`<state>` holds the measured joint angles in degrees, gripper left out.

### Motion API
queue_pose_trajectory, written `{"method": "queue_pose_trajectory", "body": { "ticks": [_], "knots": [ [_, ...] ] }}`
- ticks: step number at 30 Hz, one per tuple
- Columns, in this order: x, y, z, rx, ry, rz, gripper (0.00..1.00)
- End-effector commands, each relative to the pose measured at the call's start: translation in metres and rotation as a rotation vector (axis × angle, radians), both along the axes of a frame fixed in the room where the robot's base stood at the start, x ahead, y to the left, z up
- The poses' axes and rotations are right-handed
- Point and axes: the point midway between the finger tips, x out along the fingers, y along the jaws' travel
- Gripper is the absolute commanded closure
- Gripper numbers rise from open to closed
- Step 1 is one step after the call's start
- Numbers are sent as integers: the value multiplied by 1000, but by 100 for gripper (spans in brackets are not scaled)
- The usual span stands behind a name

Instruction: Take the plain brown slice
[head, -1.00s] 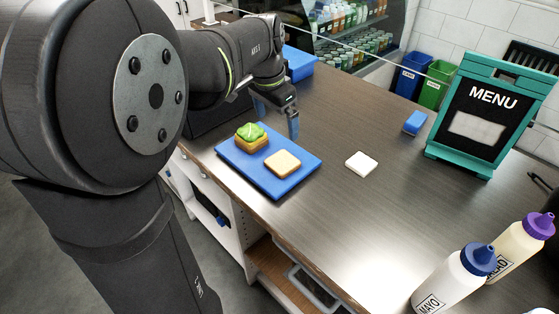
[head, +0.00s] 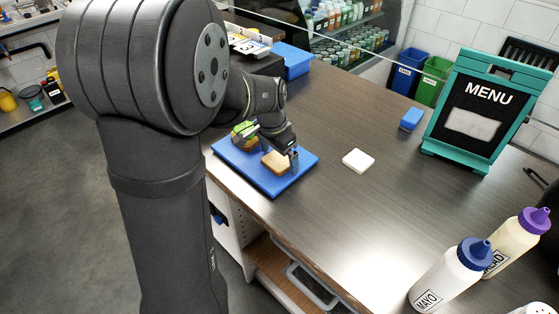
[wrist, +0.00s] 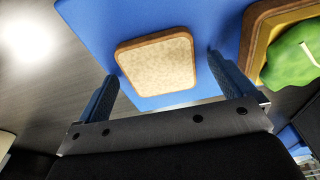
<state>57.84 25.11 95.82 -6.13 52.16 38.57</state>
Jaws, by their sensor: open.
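The plain brown slice (head: 275,162) lies flat on the blue board (head: 292,184), near its right part, with a brown crust and a pale tan top. In the wrist view the slice (wrist: 155,62) sits between the two fingers, with a gap on each side. My gripper (head: 280,152) is open and empty above the board, low over the slice; its fingertips also show in the wrist view (wrist: 162,70). I cannot tell the exact height of the fingertips. The arm and gripper hide part of the slice in the head view.
A lettuce-topped bread stack (wrist: 295,55) sits on the board close beside one finger. A white square (head: 358,160) lies on the counter to the right. A menu stand (head: 480,112), a blue block (head: 412,119) and sauce bottles (head: 452,276) stand farther right.

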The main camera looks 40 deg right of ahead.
Motion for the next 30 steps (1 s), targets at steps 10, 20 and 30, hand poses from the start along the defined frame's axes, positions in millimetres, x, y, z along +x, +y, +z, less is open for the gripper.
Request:
{"method": "queue_pose_trajectory", "body": {
  "ticks": [10,20,30],
  "knots": [
    [0,0,-1,-1,0,0,25],
    [0,0,-1,-1,0,0,50],
    [0,0,22,-3,-1,-1,50]
  ]
}}
